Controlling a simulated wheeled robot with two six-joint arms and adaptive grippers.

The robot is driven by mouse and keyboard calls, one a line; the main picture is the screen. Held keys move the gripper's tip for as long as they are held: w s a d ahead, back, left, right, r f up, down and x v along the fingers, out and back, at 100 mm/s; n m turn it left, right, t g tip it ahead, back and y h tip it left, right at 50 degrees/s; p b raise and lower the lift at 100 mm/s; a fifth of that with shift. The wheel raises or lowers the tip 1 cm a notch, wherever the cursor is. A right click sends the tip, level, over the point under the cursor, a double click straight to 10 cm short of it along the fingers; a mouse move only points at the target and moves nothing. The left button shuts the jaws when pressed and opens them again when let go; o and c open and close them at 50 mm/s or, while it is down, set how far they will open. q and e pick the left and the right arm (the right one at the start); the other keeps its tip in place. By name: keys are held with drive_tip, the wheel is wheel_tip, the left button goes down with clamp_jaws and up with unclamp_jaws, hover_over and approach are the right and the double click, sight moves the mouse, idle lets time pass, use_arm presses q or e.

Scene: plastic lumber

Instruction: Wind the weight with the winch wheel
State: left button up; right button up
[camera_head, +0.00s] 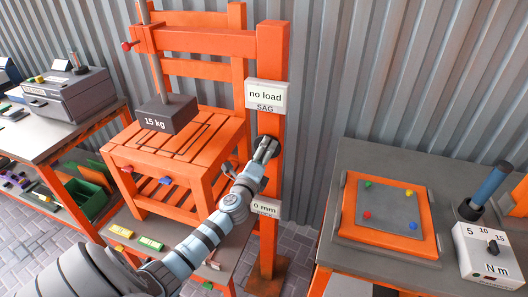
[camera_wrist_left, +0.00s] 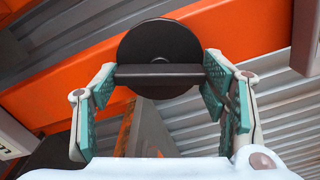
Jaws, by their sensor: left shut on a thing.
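The dark grey weight (camera_head: 167,114), marked "15 kg", is at the end of a grey strap or rod above the slatted orange seat (camera_head: 196,150). I cannot tell whether it touches the slats. The winch wheel (camera_wrist_left: 160,42) is a dark disc with a raised bar across its face, on the orange post (camera_head: 272,80). My left gripper (camera_head: 268,150) is at the post and hides most of the wheel in the head view. In the left wrist view its teal-padded fingers (camera_wrist_left: 160,78) are shut on the two ends of the bar. My right gripper is out of view.
Signs reading "no load SAG" (camera_head: 266,96) and "0 mm" (camera_head: 266,208) are on the post, above and below my gripper. A grey table (camera_head: 345,160) with an orange-framed panel stands at right. A bench (camera_head: 50,132) with a grey box stands at left.

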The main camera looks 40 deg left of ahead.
use_arm(q)
drive_tip(key=m+p, duration=0.1)
drive_tip(key=m, duration=0.3)
drive_tip(key=shift+m, duration=0.3)
drive_tip(key=m+p, duration=0.1)
drive_tip(key=m, duration=0.3)
drive_tip(key=m+p, duration=0.1)
drive_tip(key=m, duration=0.4)
drive_tip(key=shift+f, duration=0.1)
drive_tip(key=m+p, duration=0.1)
drive_tip(key=m, duration=0.3)
drive_tip(key=shift+m, duration=0.3)
drive_tip(key=m+p, duration=0.1)
drive_tip(key=m, duration=0.3)
drive_tip(key=shift+m, duration=0.3)
drive_tip(key=m+p, duration=0.1)
drive_tip(key=m, duration=0.3)
drive_tip(key=shift+a, duration=0.1)
drive_tip(key=m+p, duration=0.1)
drive_tip(key=m, duration=0.4)
drive_tip(key=shift+m+p, duration=0.9)
drive_tip(key=shift+m, duration=1.6)
